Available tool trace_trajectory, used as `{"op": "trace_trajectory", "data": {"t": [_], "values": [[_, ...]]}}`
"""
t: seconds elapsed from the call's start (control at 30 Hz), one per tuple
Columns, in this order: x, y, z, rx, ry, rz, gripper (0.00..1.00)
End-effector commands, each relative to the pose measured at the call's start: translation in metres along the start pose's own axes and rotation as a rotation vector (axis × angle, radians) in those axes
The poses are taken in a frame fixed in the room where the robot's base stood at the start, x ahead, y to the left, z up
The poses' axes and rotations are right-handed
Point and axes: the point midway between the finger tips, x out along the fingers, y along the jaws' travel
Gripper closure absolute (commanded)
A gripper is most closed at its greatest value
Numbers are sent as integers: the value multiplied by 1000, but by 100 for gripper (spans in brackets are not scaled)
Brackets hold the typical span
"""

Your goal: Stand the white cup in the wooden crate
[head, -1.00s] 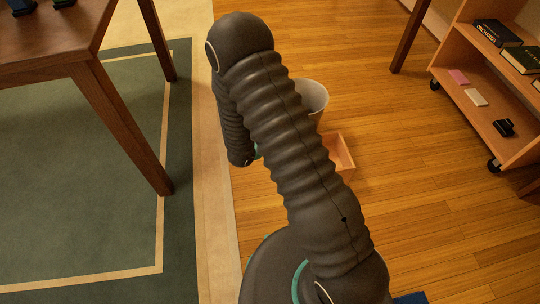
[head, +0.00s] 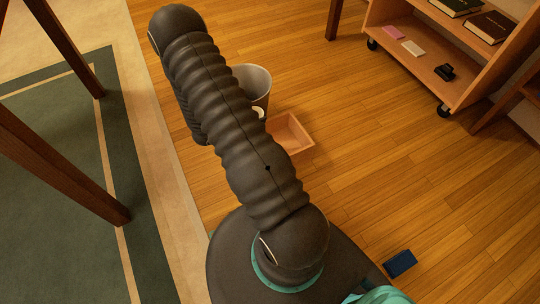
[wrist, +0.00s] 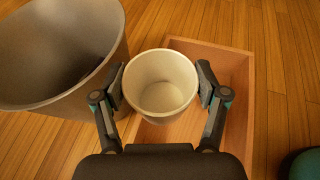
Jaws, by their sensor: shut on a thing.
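The white cup (wrist: 161,85) is upright between the fingers of my gripper (wrist: 161,92), which is shut on it from both sides in the wrist view. I look down into the cup, and it is empty. The wooden crate (wrist: 240,90) is below and behind the cup, which covers the crate's left part in that view. In the head view the crate (head: 298,148) stands on the floor, and a small pale bit of the cup (head: 258,112) shows beside my arm. My arm hides the gripper there. The cup's height above the crate is hard to tell.
A grey bin (wrist: 112,60) stands close to the left of the crate; it also shows in the head view (head: 256,85). A blue object (head: 400,263) lies on the floor. A wheeled shelf (head: 440,75) is at upper right, table legs (head: 60,165) at left. Floor between is clear.

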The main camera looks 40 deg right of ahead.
Motion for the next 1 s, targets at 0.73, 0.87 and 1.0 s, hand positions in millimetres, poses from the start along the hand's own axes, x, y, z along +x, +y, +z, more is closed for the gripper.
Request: {"op": "trace_trajectory", "data": {"t": [0.73,0.87,1.0], "values": [[134,-94,-50,117,0,-291,64],[139,-93,-61,118,-1,-291,64],[142,-93,-68,119,-1,-290,64]]}}
